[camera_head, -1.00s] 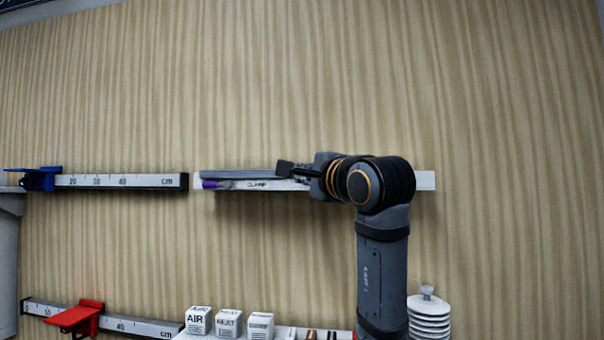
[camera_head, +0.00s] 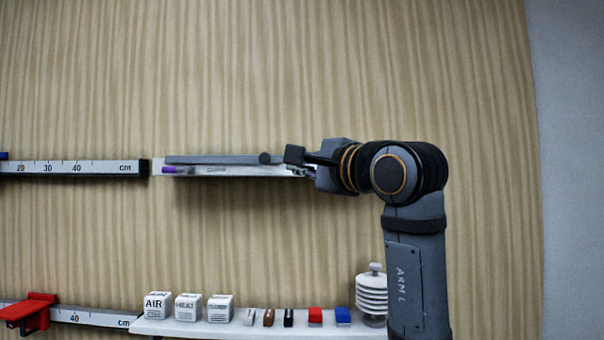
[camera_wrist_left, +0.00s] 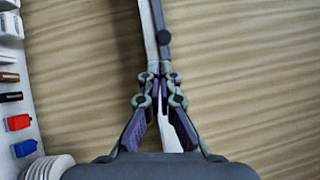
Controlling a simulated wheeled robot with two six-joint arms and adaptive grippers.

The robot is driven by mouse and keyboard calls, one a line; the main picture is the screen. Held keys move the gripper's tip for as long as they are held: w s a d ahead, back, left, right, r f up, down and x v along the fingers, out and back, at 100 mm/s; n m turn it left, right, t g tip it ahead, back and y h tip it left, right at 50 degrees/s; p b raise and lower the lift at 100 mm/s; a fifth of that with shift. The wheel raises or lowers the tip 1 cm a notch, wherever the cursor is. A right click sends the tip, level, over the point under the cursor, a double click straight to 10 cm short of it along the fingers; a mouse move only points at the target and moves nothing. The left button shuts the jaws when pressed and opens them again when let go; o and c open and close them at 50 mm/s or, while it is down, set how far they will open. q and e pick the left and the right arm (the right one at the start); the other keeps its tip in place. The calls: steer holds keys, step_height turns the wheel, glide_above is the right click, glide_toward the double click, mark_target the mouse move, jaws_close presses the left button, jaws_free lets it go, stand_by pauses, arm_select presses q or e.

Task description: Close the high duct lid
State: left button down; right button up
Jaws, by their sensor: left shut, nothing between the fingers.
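The high duct (camera_head: 240,171) is a white strip on the wall, with a small purple item (camera_head: 174,170) at its left end. I cannot tell whether the lid is fully down. My left gripper (camera_head: 297,160) is shut and empty, right of the knob, at the duct. The arm hides the duct's right part. My right gripper is out of view.
A ruler rail (camera_head: 80,168) is on the wall at left. Below, a white shelf (camera_head: 250,327) holds lettered cubes and small coloured pieces. A ribbed white insulator (camera_head: 372,285) stands beside my arm. A red clamp (camera_head: 30,308) is at lower left. The wall above is bare.

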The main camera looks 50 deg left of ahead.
arm_select(q)
step_height(320, 180, down, 5)
steer(key=w+d+m+t+y, duration=0.2)
steer(key=w+d+m, duration=0.1)
steer(key=m, duration=0.1)
steer(key=shift+n, duration=0.3)
steer(key=s+p+x, duration=0.1)
steer(key=x, duration=0.3)
steer(key=s+r+p+x, duration=0.1)
steer(key=p+x, duration=0.1)
steer(key=x, duration=0.2)
steer(key=p+x, duration=0.2)
steer(key=x, duration=0.2)
steer(key=shift+s+a+r, duration=0.25)
steer(key=shift+s+a, duration=0.05)
steer(key=shift+s, duration=0.05)
steer(key=shift+s+a+r, duration=0.1)
steer(key=shift+s+a, duration=0.15)
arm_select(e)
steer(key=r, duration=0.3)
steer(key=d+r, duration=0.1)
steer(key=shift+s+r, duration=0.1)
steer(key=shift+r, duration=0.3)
arm_select(q)
steer(key=shift+w, duration=0.15)
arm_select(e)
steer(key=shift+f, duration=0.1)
